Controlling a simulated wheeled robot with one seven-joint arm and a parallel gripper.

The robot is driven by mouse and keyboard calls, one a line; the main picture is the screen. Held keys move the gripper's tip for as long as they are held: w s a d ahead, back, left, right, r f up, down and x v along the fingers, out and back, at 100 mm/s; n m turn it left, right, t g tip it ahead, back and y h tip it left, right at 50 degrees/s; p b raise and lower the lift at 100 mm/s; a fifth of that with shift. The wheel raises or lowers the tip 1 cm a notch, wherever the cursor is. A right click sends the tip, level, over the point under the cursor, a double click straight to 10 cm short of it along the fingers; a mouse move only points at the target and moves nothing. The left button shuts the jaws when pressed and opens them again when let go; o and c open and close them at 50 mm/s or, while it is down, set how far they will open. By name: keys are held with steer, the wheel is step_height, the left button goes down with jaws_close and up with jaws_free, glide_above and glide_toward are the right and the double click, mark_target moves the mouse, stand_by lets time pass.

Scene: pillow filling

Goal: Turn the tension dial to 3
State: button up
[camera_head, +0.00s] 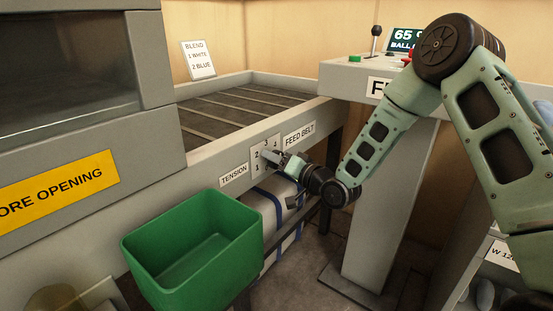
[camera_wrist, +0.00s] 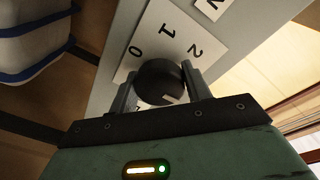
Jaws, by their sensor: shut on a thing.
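The tension dial is a round black knob (camera_wrist: 160,82) on a white plate (camera_wrist: 125,68) in the wrist view. The digits 0, 1 and 2 show around its far side; the side nearest my gripper is mostly covered. A short pale mark shows on the knob's near side, toward my gripper; I cannot tell which number it meets. My gripper (camera_wrist: 157,78) is shut on the knob, one finger on each side. In the head view my gripper (camera_head: 277,158) is at the dial plate (camera_head: 256,162), between the TENSION label (camera_head: 234,175) and the FEED BELT label (camera_head: 299,134); the knob is hidden there.
A green bin (camera_head: 192,252) stands in front, below the TENSION label. A pale blue-strapped bale (camera_head: 282,215) sits under the belt frame (camera_head: 215,158). A control post (camera_head: 375,200) stands to the right, behind my arm. A blend card (camera_head: 198,60) stands at the back.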

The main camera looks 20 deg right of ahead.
steer(key=shift+f, duration=0.15)
steer(key=o, duration=1)
steer(key=shift+c, duration=0.2)
steer(key=shift+s, duration=0.1)
steer(key=p+v, duration=0.1)
steer(key=v, duration=1.6)
steer(key=shift+s, duration=0.1)
